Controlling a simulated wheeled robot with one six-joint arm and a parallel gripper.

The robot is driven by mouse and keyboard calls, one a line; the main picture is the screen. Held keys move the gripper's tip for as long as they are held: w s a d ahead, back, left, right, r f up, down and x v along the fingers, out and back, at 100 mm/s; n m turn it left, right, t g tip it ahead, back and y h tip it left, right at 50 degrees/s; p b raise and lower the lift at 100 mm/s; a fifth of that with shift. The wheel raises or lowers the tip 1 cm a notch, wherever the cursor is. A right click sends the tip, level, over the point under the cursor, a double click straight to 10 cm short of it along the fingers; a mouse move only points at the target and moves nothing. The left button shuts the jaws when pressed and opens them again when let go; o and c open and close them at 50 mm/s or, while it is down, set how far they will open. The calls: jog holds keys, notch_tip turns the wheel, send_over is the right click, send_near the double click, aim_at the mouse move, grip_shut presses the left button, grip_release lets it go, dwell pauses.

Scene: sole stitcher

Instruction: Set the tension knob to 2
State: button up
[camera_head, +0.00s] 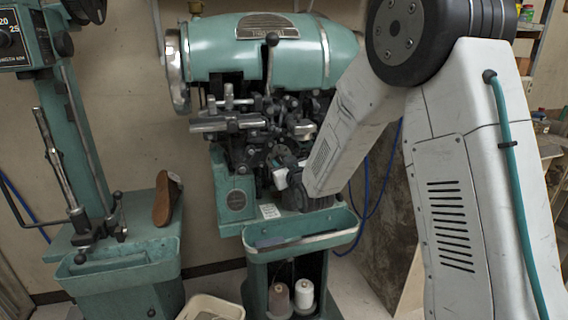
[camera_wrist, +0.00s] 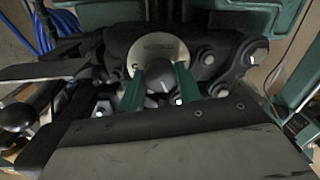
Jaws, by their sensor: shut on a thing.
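The sole stitcher (camera_head: 265,45) is a green machine with dark mechanical parts below its rounded head. In the wrist view, a round silver dial plate (camera_wrist: 150,48) with small, blurred lettering sits on a dark part. I cannot read the knob's setting. In the head view my arm reaches in from the right, and the knob cannot be made out among the dark parts.
A green tray (camera_head: 300,236) juts out below the mechanism, with thread spools (camera_head: 303,296) underneath. Another green machine (camera_head: 90,170) stands at the left, with a brown shoe sole (camera_head: 163,200) on it. Metal rods and levers crowd around my gripper.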

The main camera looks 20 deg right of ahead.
jog(key=n, duration=0.4)
jog(key=shift+a, duration=0.1)
jog(key=shift+n, duration=0.4)
jog(key=o, duration=1)
jog(key=shift+c, duration=0.2)
jog(key=s, duration=0.7)
jog(key=shift+s+d+r, duration=0.2)
jog(key=shift+s, duration=0.2)
